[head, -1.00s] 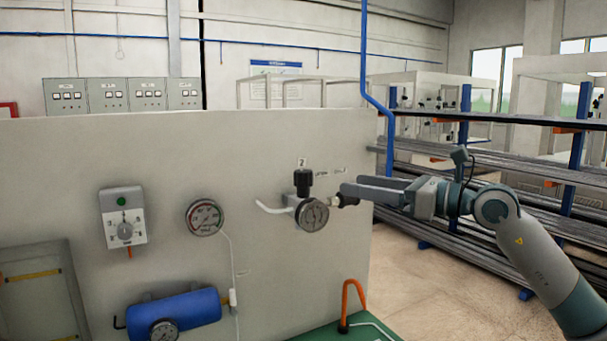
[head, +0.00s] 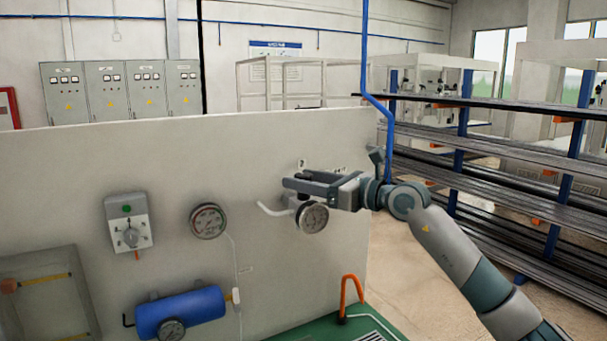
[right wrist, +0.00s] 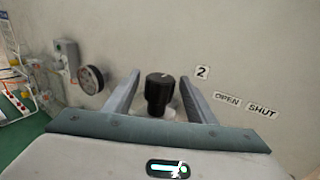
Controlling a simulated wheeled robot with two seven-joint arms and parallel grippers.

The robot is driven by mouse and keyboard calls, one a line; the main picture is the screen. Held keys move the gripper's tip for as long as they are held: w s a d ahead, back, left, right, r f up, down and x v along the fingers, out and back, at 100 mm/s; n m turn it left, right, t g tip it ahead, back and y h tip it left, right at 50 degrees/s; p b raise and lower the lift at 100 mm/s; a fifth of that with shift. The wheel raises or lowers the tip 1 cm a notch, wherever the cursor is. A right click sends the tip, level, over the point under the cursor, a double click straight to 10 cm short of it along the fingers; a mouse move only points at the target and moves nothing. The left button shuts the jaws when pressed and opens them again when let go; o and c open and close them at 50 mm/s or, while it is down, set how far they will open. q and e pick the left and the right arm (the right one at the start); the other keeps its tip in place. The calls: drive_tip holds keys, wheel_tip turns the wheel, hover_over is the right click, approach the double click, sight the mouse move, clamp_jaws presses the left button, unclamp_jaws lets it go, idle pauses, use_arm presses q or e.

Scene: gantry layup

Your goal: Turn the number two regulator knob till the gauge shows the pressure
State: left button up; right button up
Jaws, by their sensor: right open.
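The black number two regulator knob (right wrist: 158,92) stands out from the panel in the right wrist view, beside a "2" label (right wrist: 202,72) and "OPEN" and "SHUT" labels. My right gripper (right wrist: 166,88) is open, with one finger on each side of the knob and gaps showing. In the head view, my right gripper (head: 300,184) covers the knob. The regulator's round gauge (head: 313,217) is just below the fingers; its reading is too small to tell. My left gripper is out of view.
The grey panel (head: 80,165) also carries a dial box (head: 129,222), another round gauge (head: 208,220) and a blue tank (head: 180,312) with a gauge. An orange hooked handle (head: 352,290) rises below the regulator. Racks of bars (head: 500,165) stand at right.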

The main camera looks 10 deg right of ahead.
drive_tip(key=shift+w+a, duration=0.15)
drive_tip(key=c, duration=1)
drive_tip(key=shift+c, duration=0.2)
